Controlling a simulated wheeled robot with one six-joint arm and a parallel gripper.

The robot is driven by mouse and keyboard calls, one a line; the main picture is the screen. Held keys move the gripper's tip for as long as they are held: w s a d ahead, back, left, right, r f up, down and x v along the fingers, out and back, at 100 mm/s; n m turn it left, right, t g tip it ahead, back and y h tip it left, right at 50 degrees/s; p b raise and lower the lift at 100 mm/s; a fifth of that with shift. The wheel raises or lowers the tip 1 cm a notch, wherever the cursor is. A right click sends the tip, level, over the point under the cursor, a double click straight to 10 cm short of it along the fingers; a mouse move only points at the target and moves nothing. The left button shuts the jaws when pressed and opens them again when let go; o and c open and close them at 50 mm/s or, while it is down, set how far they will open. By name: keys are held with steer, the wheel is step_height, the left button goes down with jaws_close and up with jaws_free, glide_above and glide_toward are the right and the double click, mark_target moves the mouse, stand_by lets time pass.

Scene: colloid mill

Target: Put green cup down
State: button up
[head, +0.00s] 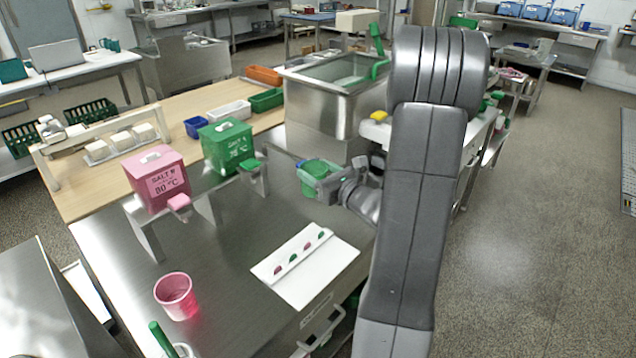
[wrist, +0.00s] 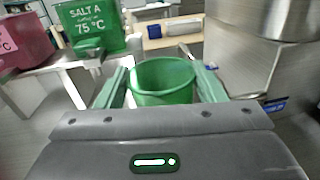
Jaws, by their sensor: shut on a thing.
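The green cup (head: 319,169) is held between the fingers of my gripper (head: 322,180) in the head view, over the steel table (head: 225,262), to the right of the green box. In the wrist view the green cup (wrist: 162,81) sits upright between the two fingers of my gripper (wrist: 163,85), which are shut on it. Its rim and inside show; its lower part is hidden by the gripper body. I cannot tell how far its base is from the table.
A pink cup (head: 176,295) stands at the table's front left. A white board (head: 305,266) with small pink and green marks lies mid-table. A pink box (head: 155,178) and a green box (head: 228,146) sit on a raised stand. A steel machine (head: 322,108) stands behind the cup.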

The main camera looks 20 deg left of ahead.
step_height(320, 180, up, 6)
steer(key=shift+r+p, duration=0.2)
steer(key=shift+p, duration=0.1)
stand_by(0.3)
stand_by(2.2)
